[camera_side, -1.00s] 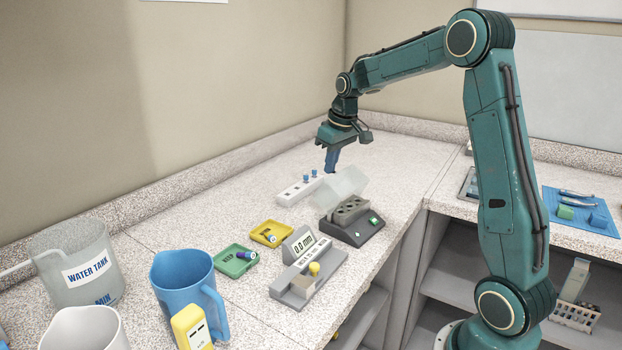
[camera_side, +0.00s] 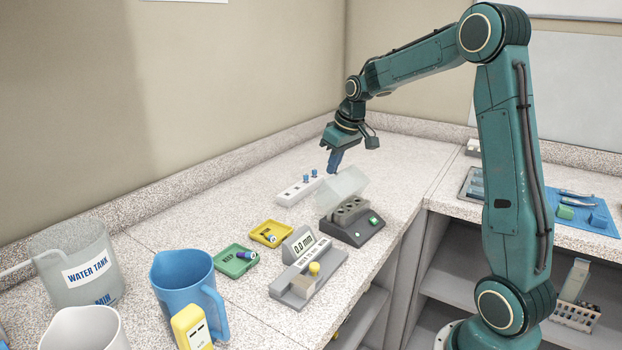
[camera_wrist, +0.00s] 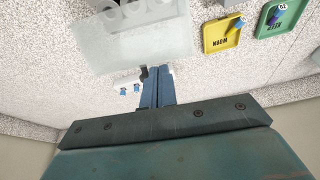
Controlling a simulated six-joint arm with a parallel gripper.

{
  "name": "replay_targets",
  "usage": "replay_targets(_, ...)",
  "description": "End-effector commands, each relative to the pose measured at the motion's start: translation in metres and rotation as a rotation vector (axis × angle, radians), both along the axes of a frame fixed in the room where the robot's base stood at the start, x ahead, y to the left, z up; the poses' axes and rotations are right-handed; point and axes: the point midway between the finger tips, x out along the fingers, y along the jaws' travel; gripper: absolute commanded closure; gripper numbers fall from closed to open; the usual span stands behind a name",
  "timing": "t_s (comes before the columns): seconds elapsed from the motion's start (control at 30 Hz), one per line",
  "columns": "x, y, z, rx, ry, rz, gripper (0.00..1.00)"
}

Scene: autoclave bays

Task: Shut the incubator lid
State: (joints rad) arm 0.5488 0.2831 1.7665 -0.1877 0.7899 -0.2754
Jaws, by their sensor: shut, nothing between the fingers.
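The incubator (camera_side: 352,222) is a dark grey block with round wells and a green button, standing near the right edge of the bench. Its translucent lid (camera_side: 343,186) is raised and tilted up at the back; it also shows as a pale see-through panel in the wrist view (camera_wrist: 140,45). My gripper (camera_side: 334,169) is shut and empty, its blue fingers pointing down just behind the upper part of the lid. In the wrist view the fingers (camera_wrist: 158,75) sit close to the lid's edge; I cannot tell whether they touch it.
A white rack (camera_side: 297,191) with blue-topped items stands left of the lid. A yellow tray (camera_side: 263,240), a green tray (camera_side: 225,268) and a grey gauge (camera_side: 290,292) reading 0.0 mm lie nearer the camera. A blue jug (camera_side: 178,290) stands front left.

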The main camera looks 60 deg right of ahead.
Motion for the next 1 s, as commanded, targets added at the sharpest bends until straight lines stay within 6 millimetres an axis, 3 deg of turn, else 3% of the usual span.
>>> replay_targets(0.43, -0.016, 0.001, -0.001, -0.014, -0.120, -0.003, 1.00)
replay_targets(0.6, -0.027, 0.003, -0.004, -0.024, -0.201, -0.002, 1.00)
replay_targets(1.0, -0.061, 0.007, -0.020, -0.024, -0.197, -0.003, 1.00)
